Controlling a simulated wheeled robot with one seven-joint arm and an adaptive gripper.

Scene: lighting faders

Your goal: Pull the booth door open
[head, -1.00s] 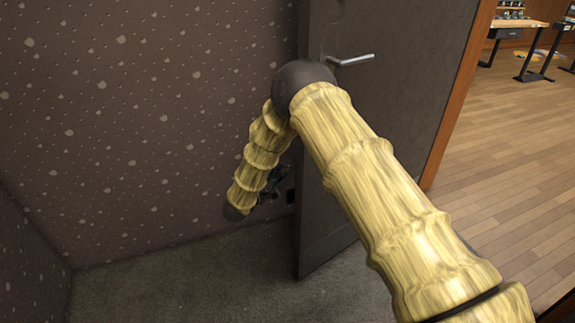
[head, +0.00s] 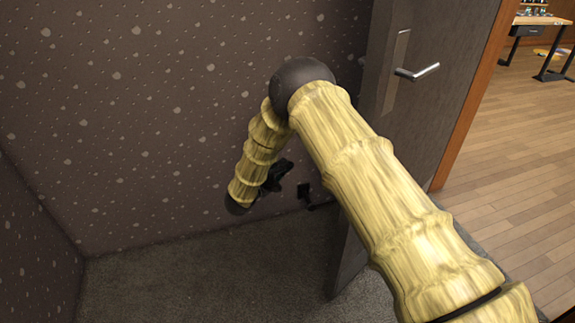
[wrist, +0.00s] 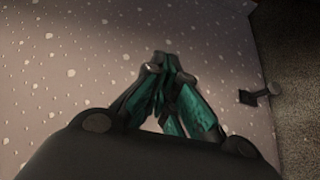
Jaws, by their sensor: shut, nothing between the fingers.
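The booth door (head: 440,125) is a dark grey slab at the right of the head view, standing at an angle with its narrow left edge showing. Its silver lever handle (head: 417,72) is near that edge. My arm hides part of the door's lower half. My gripper (head: 278,176) is low and left of the door, in front of the wall, partly hidden by my forearm. It is apart from the door and handle. In the wrist view, its green-and-black fingers (wrist: 165,70) are shut together with nothing between them. The handle is not in the wrist view.
A dark speckled wall (head: 150,120) stands behind and left of my gripper. A small black fitting (head: 307,194) sits low on it; it also shows in the wrist view (wrist: 260,95). Grey carpet (head: 200,280) is clear. Right of an orange-brown frame (head: 470,95) lies open wooden floor (head: 520,180).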

